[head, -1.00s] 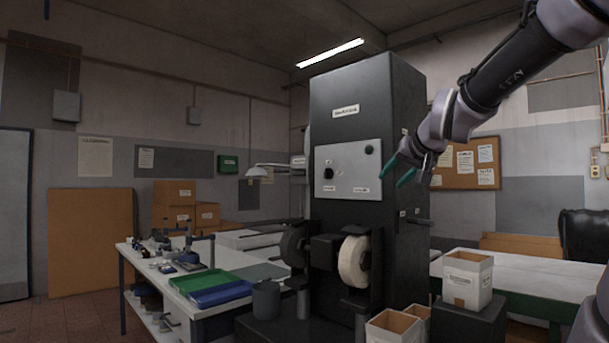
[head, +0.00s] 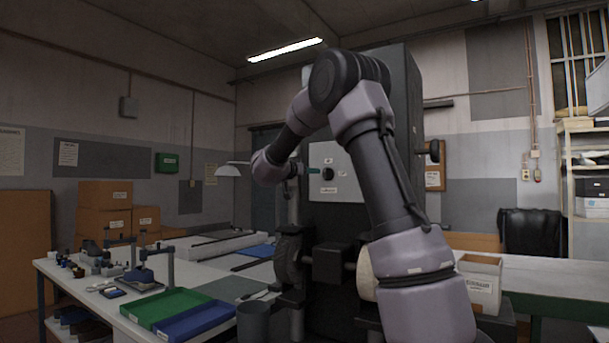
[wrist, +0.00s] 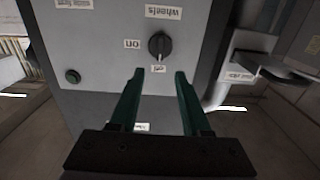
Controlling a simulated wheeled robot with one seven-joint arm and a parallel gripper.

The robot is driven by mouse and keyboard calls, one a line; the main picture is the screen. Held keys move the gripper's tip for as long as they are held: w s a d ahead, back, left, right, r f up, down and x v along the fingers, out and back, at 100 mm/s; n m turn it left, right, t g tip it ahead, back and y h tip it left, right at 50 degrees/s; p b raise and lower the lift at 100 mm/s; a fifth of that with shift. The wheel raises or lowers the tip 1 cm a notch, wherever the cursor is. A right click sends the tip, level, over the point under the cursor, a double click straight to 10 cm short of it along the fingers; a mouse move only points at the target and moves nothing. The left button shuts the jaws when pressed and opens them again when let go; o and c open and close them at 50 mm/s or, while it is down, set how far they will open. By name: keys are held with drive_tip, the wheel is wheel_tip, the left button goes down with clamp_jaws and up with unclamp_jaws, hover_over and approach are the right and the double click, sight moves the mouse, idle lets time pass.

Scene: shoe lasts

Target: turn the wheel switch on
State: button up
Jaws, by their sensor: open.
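The wheel switch is a black rotary knob (wrist: 160,45) on a light grey panel (wrist: 105,55). In the wrist view the panel's labels appear upside down: "wheels" above the knob, "on" to its left, "off" just below it. The knob's grip lies about upright in the picture, in line with the "off" label. The knob also shows in the head view (head: 328,173). My gripper (wrist: 160,71) is open and empty, its two green fingers pointing at the panel, tips just below the knob in the picture. I cannot tell whether they touch the panel.
A dark round button (wrist: 72,76) sits on the same panel. The panel is on a tall dark cabinet (head: 405,110), with a grinding wheel (head: 288,262) below. A workbench with green (head: 155,306) and blue trays stands at left. My arm hides much of the cabinet.

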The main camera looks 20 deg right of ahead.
sight(325, 172)
drive_tip(key=x, duration=1)
drive_tip(key=shift+w+d, duration=0.25)
drive_tip(key=shift+d, duration=0.05)
clamp_jaws()
